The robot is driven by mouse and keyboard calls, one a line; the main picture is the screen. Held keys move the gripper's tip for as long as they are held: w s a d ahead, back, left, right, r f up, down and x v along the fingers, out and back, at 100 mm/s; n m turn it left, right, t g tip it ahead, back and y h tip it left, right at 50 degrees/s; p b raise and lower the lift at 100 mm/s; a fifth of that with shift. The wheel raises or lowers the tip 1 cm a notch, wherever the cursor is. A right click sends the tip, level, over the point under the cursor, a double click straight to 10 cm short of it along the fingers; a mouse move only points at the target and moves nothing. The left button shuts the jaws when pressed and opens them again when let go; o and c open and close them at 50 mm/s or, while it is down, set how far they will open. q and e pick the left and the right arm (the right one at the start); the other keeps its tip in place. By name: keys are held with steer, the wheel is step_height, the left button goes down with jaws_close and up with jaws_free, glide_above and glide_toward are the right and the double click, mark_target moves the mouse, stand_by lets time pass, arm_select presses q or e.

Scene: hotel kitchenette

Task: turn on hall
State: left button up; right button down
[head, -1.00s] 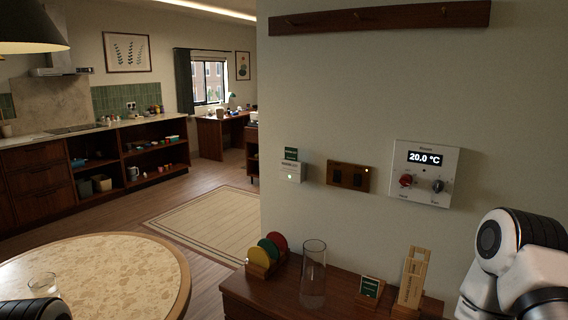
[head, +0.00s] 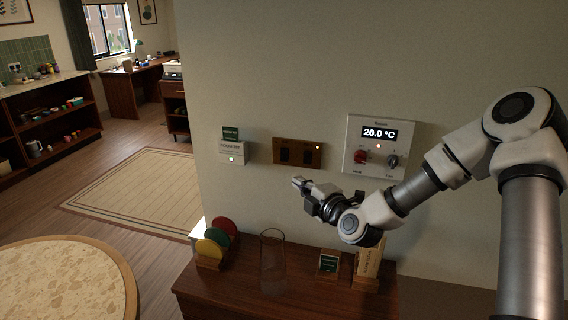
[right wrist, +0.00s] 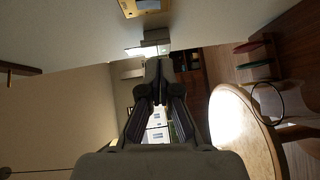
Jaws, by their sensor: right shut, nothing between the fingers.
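A brown switch plate (head: 297,152) with two dark rockers is on the wall, between a white card box and a thermostat panel. The plate also shows at the top edge of the right wrist view (right wrist: 133,8), partly cut off. My right gripper (head: 297,183) is shut and empty, just below the plate and apart from it in the picture. Its closed fingers also show in the right wrist view (right wrist: 159,68). My left gripper is not in view.
The thermostat panel (head: 379,145) reads 20.0 °C, right of the plate. The white card box (head: 231,152) has a green light. Below, a wooden cabinet (head: 240,288) holds a glass vase (head: 272,262), coloured discs (head: 213,241) and small signs. A round table (head: 125,275) stands at left.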

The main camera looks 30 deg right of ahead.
steer(key=p, duration=0.3)
glide_toward(281, 160)
steer(key=w+a, duration=0.3)
steer(key=w, duration=0.2)
steer(key=d, duration=0.1)
steer(key=w+d, duration=0.1)
steer(key=shift+d, duration=0.25)
steer(key=shift+d+f+p, duration=0.1)
steer(key=shift+d+p, duration=0.25)
steer(key=shift+d, duration=0.1)
steer(key=shift+w+a+f, duration=0.1)
steer(key=shift+w, duration=0.05)
steer(key=shift+w+f+b, duration=0.15)
steer(key=shift+f+b, duration=0.05)
steer(key=shift+b, duration=0.55)
steer(key=shift+r, duration=0.2)
